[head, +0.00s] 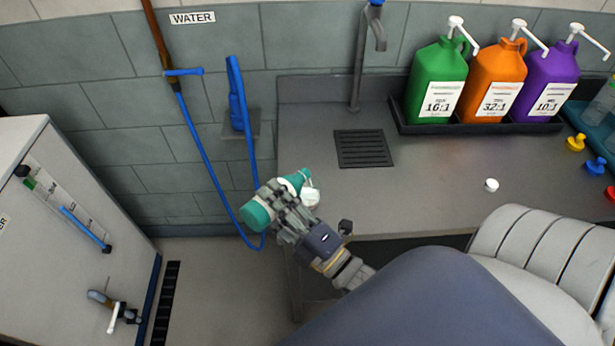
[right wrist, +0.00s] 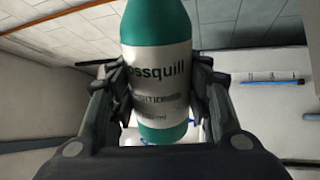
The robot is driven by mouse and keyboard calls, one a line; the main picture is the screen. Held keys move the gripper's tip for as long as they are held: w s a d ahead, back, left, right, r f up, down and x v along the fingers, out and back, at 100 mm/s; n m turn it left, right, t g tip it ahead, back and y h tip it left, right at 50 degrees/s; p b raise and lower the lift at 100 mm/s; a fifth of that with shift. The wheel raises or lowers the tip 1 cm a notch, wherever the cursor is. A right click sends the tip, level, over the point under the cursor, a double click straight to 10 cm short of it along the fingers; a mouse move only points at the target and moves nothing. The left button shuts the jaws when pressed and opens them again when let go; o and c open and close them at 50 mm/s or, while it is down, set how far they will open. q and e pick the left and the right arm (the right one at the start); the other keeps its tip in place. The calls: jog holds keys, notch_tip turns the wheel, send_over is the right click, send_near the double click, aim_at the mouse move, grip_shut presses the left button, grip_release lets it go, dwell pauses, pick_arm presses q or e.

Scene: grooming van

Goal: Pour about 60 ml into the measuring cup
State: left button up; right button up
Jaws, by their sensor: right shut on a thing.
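My right gripper (head: 290,212) is shut around a teal bottle (head: 256,215) at the front edge of the counter. The bottle lies tipped over, its base to the lower left and its neck to the upper right. In the right wrist view the bottle (right wrist: 158,75) stands between both fingers, its pale label reading "ossquill" in part. A small whitish vessel (head: 311,198), which looks like the measuring cup, sits just beside the bottle's neck end. Its level and any liquid stream are too small to tell. My left gripper is not in view.
A small white cap (head: 491,185) lies on the grey counter (head: 440,190). Green (head: 438,80), orange (head: 495,78) and purple (head: 550,80) pump jugs stand in a black tray at the back right. A tap (head: 357,60) rises behind a drain grate (head: 363,148). A blue hose hangs left.

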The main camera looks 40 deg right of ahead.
notch_tip(320, 180, down, 4)
jog(key=n+y+b, duration=0.1)
jog(key=n+b, duration=0.2)
jog(key=b, duration=0.2)
jog(key=shift+s+a+n, duration=0.1)
jog(key=shift+a+n, duration=0.05)
jog(key=shift+n, duration=0.25)
jog(key=shift+r+n+g+y, duration=0.25)
jog(key=shift+n+g+y, duration=0.05)
jog(key=shift+n+y, duration=0.35)
jog(key=shift+r, duration=0.15)
jog(key=shift+n+b, duration=0.3)
jog(key=shift+n, duration=0.45)
jog(key=shift+d+f+n+y, duration=0.25)
jog(key=shift+f+n, duration=0.1)
jog(key=shift+n, duration=0.05)
